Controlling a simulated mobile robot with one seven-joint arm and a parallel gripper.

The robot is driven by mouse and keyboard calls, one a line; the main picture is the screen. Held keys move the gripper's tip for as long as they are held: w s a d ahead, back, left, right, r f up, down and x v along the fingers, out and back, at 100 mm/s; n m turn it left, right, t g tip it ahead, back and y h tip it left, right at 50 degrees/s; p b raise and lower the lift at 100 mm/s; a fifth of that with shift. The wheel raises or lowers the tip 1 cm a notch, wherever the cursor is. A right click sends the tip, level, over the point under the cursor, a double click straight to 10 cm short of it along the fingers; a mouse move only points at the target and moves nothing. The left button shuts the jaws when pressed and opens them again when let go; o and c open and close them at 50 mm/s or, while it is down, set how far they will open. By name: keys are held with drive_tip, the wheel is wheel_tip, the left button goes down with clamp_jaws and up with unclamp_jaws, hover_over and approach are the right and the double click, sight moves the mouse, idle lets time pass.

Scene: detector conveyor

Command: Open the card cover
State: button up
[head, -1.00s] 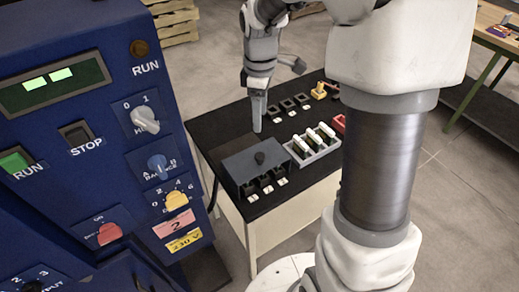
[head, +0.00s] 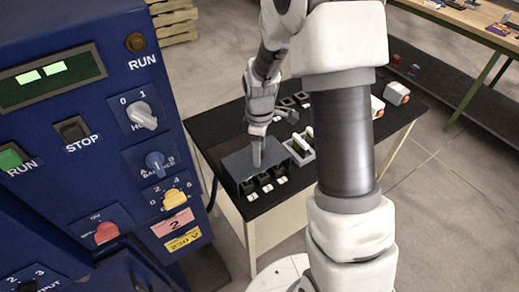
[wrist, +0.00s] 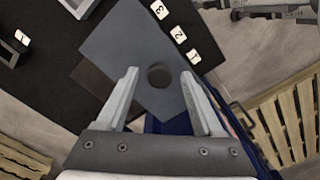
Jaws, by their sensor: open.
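The card cover (head: 238,167) is a flat grey lid on the black-topped table. In the wrist view the cover (wrist: 128,45) shows its round dark knob (wrist: 158,76). My gripper (head: 257,163) is open over the cover. In the wrist view my gripper (wrist: 160,75) has one finger on each side of the knob, apart from it. In the head view the fingers hide the knob. How far the fingertips are above the cover is hard to tell.
Numbered tags (wrist: 178,33) line one side of the cover. A pale rack (head: 301,150) with upright cards stands beside it on the black table (head: 211,128). The blue control cabinet (head: 90,200) stands close on the left. My arm hides part of the table's right side.

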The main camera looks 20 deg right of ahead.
clamp_jaws()
idle(1.4)
